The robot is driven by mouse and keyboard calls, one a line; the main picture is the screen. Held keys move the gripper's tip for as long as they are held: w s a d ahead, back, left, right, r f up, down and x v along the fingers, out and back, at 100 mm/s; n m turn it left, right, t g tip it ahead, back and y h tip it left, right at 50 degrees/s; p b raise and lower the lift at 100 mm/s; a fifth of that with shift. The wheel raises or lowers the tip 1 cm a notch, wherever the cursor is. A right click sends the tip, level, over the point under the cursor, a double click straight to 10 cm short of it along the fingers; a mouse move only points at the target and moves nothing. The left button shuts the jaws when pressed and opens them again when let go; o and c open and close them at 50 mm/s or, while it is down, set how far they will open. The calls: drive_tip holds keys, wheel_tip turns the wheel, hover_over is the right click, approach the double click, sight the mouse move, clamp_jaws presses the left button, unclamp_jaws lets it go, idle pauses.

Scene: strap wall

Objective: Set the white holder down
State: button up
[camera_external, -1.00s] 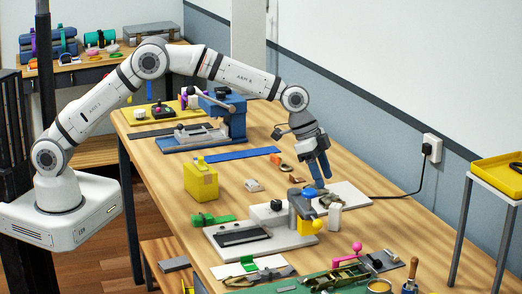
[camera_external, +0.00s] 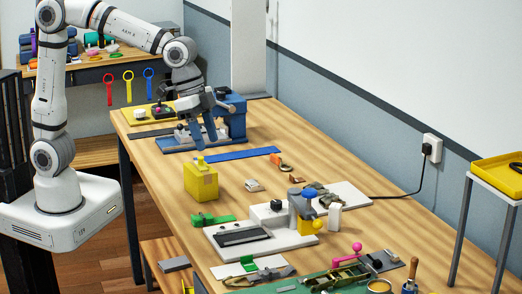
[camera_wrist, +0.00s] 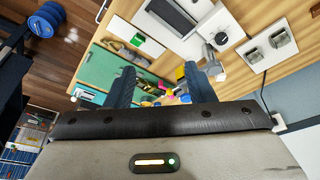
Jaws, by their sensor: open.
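My gripper (camera_external: 205,138) is open, fingers pointing down, above the area between the yellow box and the blue press. Its two dark blue fingers stand apart with nothing held between them in the wrist view (camera_wrist: 161,88). A small white upright piece (camera_external: 334,219), likely the white holder, stands at the front edge of a white board on the bench, well to the right of my gripper and apart from it. I cannot make out its details.
A white base with a dark plate (camera_external: 243,236) and a green mat with tools (camera_external: 345,279) lie toward the front. Bare wood (camera_external: 310,155) is free at the back right.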

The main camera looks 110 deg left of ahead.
drive_tip(key=s+d+f, duration=0.2)
drive_tip(key=s+d, duration=0.1)
drive_tip(key=s, duration=0.8)
drive_tip(key=s+d+f, duration=0.2)
drive_tip(key=s+d, duration=0.1)
drive_tip(key=s, duration=0.8)
drive_tip(key=shift+s+d+g, duration=0.15)
drive_tip(key=shift+g, duration=0.15)
